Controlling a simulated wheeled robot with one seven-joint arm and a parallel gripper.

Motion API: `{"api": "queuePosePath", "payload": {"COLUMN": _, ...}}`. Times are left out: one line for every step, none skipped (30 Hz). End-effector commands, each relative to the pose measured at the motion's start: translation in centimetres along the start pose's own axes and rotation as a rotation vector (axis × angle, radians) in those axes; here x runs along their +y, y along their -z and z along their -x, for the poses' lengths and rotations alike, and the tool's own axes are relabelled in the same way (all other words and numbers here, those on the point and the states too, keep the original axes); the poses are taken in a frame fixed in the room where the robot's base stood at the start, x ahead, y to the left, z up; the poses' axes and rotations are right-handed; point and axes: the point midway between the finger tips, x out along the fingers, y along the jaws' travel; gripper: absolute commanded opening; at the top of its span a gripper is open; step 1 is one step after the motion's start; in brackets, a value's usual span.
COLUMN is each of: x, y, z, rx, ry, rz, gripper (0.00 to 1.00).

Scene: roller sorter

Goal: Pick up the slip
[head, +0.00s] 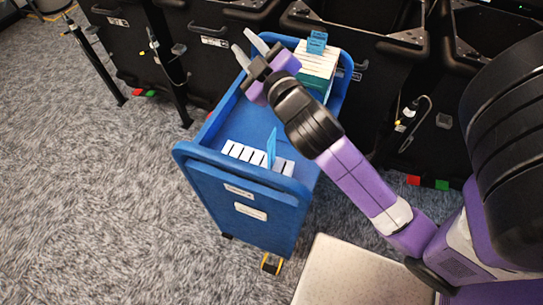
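My gripper (243,39) is above the far left side of a blue cart (240,203). Its two pale fingers are apart and nothing shows between them. I cannot tell for sure which thing is the slip. A light blue piece (317,41) stands on a pale stack with a green front (318,64) at the cart's far end, to the right of the gripper. A thin blue upright piece (271,148) stands among a row of several white blocks (244,153) at the near end. My forearm hides part of the cart's inside.
Black bins (215,42) line the back, close behind the cart. Grey carpet (90,200) is open to the left. A pale speckled flat surface (350,275) lies in front, right of the cart. A small yellow and black item (271,264) is at the cart's foot.

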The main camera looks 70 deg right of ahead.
Motion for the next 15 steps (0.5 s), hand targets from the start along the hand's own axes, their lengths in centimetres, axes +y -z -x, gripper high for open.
{"api": "queuePosePath", "payload": {"x": 2.2, "y": 0.6, "z": -1.4, "rx": -0.029, "ry": -0.072, "rz": -0.019, "gripper": 0.27}}
{"api": "queuePosePath", "payload": {"x": 3.5, "y": 0.6, "z": -1.9, "rx": -0.055, "ry": -0.112, "rz": -0.027, "gripper": 0.27}}
{"api": "queuePosePath", "payload": {"x": 5.1, "y": 0.5, "z": -2.6, "rx": -0.091, "ry": -0.162, "rz": -0.042, "gripper": 0.27}}
{"api": "queuePosePath", "payload": {"x": 6.3, "y": 0.3, "z": -3.0, "rx": -0.12, "ry": -0.199, "rz": -0.057, "gripper": 0.27}}
{"api": "queuePosePath", "payload": {"x": 7.5, "y": 0.1, "z": -3.2, "rx": -0.151, "ry": -0.234, "rz": -0.073, "gripper": 0.27}}
{"api": "queuePosePath", "payload": {"x": 8.9, "y": -0.3, "z": -3.5, "rx": -0.194, "ry": -0.28, "rz": -0.098, "gripper": 0.27}}
{"api": "queuePosePath", "payload": {"x": 9.9, "y": -0.6, "z": -3.6, "rx": -0.229, "ry": -0.312, "rz": -0.119, "gripper": 0.27}}
{"api": "queuePosePath", "payload": {"x": 10.9, "y": -1.0, "z": -3.6, "rx": -0.265, "ry": -0.343, "rz": -0.143, "gripper": 0.27}}
{"api": "queuePosePath", "payload": {"x": 12.0, "y": -1.7, "z": -3.5, "rx": -0.315, "ry": -0.381, "rz": -0.177, "gripper": 0.27}}
{"api": "queuePosePath", "payload": {"x": 12.7, "y": -2.2, "z": -3.4, "rx": -0.355, "ry": -0.407, "rz": -0.205, "gripper": 0.27}}
{"api": "queuePosePath", "payload": {"x": 13.3, "y": -2.8, "z": -3.2, "rx": -0.396, "ry": -0.431, "rz": -0.236, "gripper": 0.27}}
{"api": "queuePosePath", "payload": {"x": 14.0, "y": -3.6, "z": -2.8, "rx": -0.452, "ry": -0.46, "rz": -0.277, "gripper": 0.27}}
{"api": "queuePosePath", "payload": {"x": 14.3, "y": -4.3, "z": -2.5, "rx": -0.496, "ry": -0.479, "rz": -0.31, "gripper": 0.27}}
{"api": "queuePosePath", "payload": {"x": 14.6, "y": -5.0, "z": -2.1, "rx": -0.541, "ry": -0.496, "rz": -0.345, "gripper": 0.27}}
{"api": "queuePosePath", "payload": {"x": 14.7, "y": -5.9, "z": -1.5, "rx": -0.604, "ry": -0.514, "rz": -0.393, "gripper": 0.27}}
